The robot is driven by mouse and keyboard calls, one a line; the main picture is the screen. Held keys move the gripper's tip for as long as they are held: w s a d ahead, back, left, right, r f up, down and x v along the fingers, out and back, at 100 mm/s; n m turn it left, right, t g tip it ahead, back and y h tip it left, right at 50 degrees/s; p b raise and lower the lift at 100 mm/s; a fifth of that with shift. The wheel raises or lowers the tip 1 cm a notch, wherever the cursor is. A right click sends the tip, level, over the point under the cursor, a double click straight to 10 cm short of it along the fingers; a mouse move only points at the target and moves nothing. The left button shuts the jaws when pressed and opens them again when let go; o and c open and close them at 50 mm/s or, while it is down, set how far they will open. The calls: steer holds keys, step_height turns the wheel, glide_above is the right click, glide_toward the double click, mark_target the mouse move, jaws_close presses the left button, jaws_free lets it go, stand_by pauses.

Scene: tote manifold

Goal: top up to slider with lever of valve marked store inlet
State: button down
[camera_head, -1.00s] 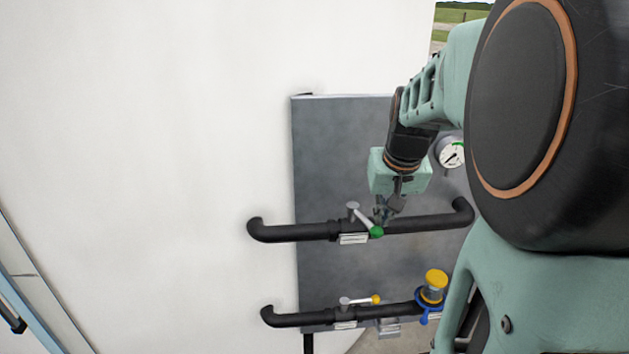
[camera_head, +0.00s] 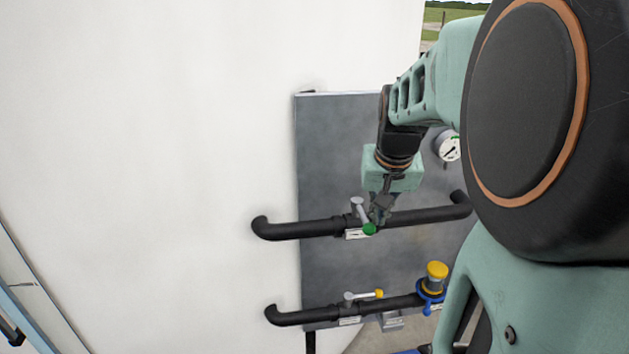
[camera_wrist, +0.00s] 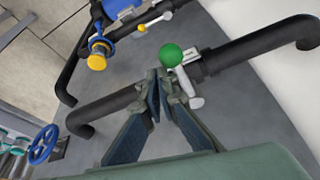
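The upper pipe carries a valve whose grey lever ends in a green knob (camera_head: 369,229). The lever slants down and right from its hub. In the wrist view the green knob (camera_wrist: 171,55) is close beyond my fingertips. My gripper (camera_head: 379,217) is right against or just right of this lever; contact is unclear. In the wrist view my gripper (camera_wrist: 160,76) has its fingertips together with nothing seen between them. A white label (camera_head: 357,234) under the valve is unreadable. A lower valve has a lever with a yellow knob (camera_head: 379,294). No slider can be made out clearly.
A yellow-capped, blue-ringed fitting (camera_head: 436,276) stands on the lower pipe (camera_head: 300,316). A round gauge (camera_head: 448,147) is partly hidden by my arm. A blue handwheel (camera_wrist: 43,145) shows at left in the wrist view. The white wall left of the grey panel (camera_head: 330,150) is clear.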

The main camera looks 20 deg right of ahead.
steer(key=shift+a+f, duration=0.1)
steer(key=shift+a, duration=0.3)
steer(key=shift+d, duration=0.15)
